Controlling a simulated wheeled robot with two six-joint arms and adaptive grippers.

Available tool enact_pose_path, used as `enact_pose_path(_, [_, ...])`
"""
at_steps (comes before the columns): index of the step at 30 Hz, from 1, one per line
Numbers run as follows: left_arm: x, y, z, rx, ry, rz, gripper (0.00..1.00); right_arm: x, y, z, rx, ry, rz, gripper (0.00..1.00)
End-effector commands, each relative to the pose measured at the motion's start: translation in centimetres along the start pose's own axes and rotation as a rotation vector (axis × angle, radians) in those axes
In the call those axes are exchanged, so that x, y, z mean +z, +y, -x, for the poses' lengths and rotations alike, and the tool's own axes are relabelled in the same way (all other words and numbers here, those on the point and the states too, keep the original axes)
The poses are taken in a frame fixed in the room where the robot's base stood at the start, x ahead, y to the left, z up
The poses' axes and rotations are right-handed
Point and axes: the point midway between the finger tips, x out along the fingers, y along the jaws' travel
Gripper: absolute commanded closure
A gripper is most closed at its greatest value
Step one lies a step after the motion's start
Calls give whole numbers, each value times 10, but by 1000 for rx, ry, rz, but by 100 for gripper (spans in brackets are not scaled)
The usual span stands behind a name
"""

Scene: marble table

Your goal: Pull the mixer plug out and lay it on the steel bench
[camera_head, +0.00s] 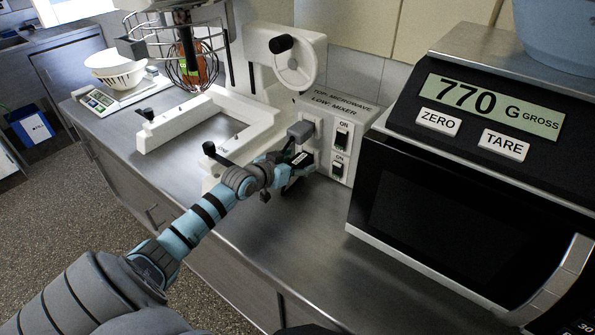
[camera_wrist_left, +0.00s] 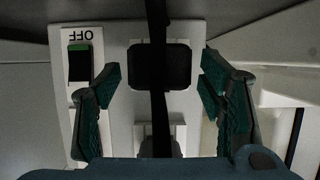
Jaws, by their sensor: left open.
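The grey outlet box (camera_head: 334,122) stands at the back of the bench, labelled top microwave, low mixer. A grey plug (camera_head: 301,131) sits in its upper socket. My left gripper (camera_head: 300,168) is at the lower socket, which it largely hides in the head view. In the wrist view a dark plug (camera_wrist_left: 178,66) sits on the white plate between the open fingers of my left gripper (camera_wrist_left: 160,85), with a gap on each side. A dark cord (camera_wrist_left: 158,110) runs down the middle of that view. The steel bench (camera_head: 290,235) is bare in front. My right gripper is out of view.
A microwave (camera_head: 430,205) with a 770 g display stands close on the right. The white mixer frame (camera_head: 175,130) and wire whisk (camera_head: 180,55) are at the left. A scale (camera_head: 118,95) with a white bowl is farther left. Bench in front of the box is clear.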

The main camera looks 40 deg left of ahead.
Motion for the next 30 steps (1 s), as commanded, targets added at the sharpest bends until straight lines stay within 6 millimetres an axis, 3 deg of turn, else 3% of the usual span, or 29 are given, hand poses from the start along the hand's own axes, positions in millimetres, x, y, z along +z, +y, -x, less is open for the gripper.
enact_pose_path(9, [-2,0,-5,1,0,-2,38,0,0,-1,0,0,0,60])
enact_pose_path(18, [-1,1,-4,1,0,-2,86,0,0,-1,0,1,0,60])
enact_pose_path(19, [-1,1,-4,1,0,-2,62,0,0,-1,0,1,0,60])
enact_pose_path(25, [-1,1,-4,1,0,-2,94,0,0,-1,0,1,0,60])
enact_pose_path(30, [0,0,-1,1,-2,-2,94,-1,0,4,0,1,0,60])
